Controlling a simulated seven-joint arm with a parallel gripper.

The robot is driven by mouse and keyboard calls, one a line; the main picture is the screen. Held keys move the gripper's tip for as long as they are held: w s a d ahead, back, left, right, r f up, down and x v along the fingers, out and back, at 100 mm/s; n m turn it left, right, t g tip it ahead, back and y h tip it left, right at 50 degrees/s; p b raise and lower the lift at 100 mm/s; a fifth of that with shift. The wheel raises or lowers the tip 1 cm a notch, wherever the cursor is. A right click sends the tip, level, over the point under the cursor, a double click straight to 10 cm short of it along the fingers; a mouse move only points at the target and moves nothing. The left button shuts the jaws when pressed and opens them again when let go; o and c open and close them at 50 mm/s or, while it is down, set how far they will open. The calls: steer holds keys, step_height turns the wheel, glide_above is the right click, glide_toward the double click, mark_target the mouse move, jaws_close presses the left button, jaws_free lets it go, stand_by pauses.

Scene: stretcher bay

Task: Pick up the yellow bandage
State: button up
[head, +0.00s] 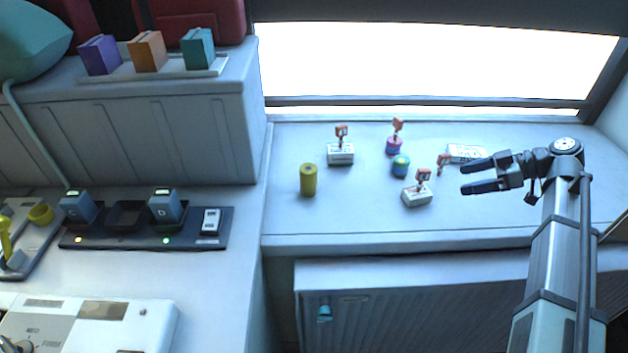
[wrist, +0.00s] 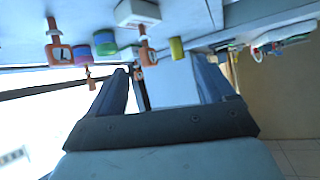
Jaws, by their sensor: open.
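The yellow bandage (head: 308,180) is an upright yellow roll on the grey counter, left of the other small items, in the head view. It also shows small in the wrist view (wrist: 177,48), beyond the fingers and between their tips. My gripper (head: 469,178) is open and empty at the right side of the counter, with its fingers pointing left. It is well apart from the bandage, and a white box with a red tag lies between them in the head view. The two fingers also show in the wrist view.
Near the bandage are a white box (head: 341,154), a purple-pink roll (head: 394,146), a teal roll (head: 400,167) and another white box (head: 417,196), several bearing red tags. A white pack (head: 466,153) lies behind my gripper. A raised cabinet (head: 180,130) stands left; the front counter strip is clear.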

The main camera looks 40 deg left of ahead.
steer(key=w+a+r+n+t+h, duration=0.1)
steer(key=w+a+r+n, duration=0.15)
steer(key=a, duration=0.65)
steer(key=w+a+r+n+t+h, duration=0.1)
steer(key=w+a+r+n+h, duration=0.2)
steer(key=a, duration=0.6)
steer(key=w+a+r+n+t, duration=0.1)
steer(key=w+a+r+t, duration=0.2)
steer(key=a, duration=0.6)
steer(key=m+h, duration=0.6)
steer(key=m, duration=0.5)
glide_above(306, 168)
step_height(306, 168, down, 4)
steer(key=shift+r, duration=0.1)
steer(key=shift+f, duration=0.25)
step_height(306, 168, down, 8)
steer(key=shift+f, duration=0.1)
steer(key=shift+w+d+f, duration=0.1)
steer(key=shift+d+f, duration=0.05)
steer(key=shift+f, duration=1.15)
steer(key=shift+w+d+f, duration=0.1)
steer(key=shift+f, duration=1.2)
steer(key=shift+c, duration=0.2)
